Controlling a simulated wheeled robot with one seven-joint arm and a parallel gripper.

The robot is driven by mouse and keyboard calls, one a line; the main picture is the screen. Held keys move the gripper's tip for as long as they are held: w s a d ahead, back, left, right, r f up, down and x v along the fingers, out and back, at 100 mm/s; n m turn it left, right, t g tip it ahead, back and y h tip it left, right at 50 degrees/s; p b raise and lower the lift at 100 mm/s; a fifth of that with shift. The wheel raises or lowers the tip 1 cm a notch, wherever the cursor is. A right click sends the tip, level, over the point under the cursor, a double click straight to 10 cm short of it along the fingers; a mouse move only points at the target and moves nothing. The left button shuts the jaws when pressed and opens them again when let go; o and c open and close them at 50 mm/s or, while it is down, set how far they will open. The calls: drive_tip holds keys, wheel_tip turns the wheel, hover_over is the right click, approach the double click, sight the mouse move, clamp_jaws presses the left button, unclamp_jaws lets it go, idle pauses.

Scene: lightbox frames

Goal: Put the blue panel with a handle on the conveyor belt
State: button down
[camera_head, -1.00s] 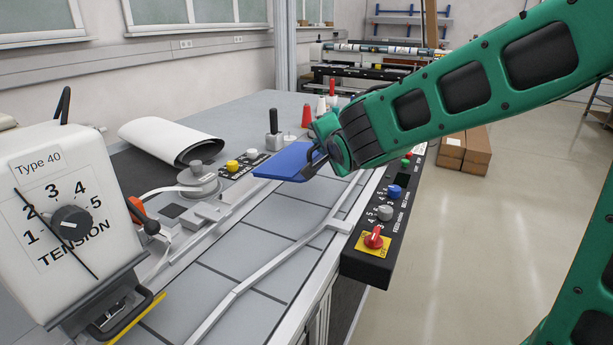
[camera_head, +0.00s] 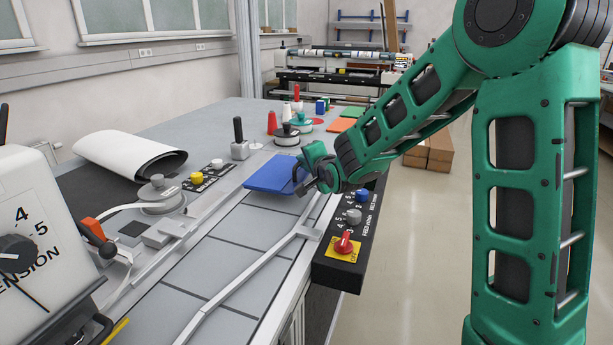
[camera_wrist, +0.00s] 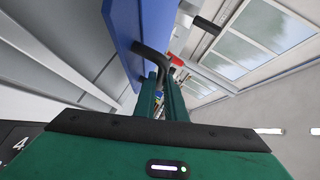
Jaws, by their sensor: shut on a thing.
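The blue panel (camera_head: 271,173) is held over the far part of the conveyor belt (camera_head: 240,257), lying nearly flat in the head view. Whether it touches the belt I cannot tell. My gripper (camera_head: 300,179) is at the panel's right edge, shut on its dark handle. In the wrist view the blue panel (camera_wrist: 143,35) fills the top middle, and the black bent handle (camera_wrist: 152,57) runs between the fingers of my gripper (camera_wrist: 160,80). The belt is grey with dark cross lines, and its near part is bare.
A control box (camera_head: 345,240) with coloured knobs lines the belt's right edge. A white tension unit (camera_head: 45,225) stands at the near left. A white roll (camera_head: 130,155), a black-handled lever (camera_head: 239,140) and red cones (camera_head: 272,122) stand left and behind. A pale guide rail (camera_head: 250,275) runs along the belt.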

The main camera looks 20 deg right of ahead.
sight(304, 173)
drive_tip(key=shift+f, duration=2)
drive_tip(key=c, duration=1.8)
unclamp_jaws()
drive_tip(key=v, duration=1.1)
drive_tip(key=shift+s+d+r, duration=0.1)
drive_tip(key=shift+s, duration=0.35)
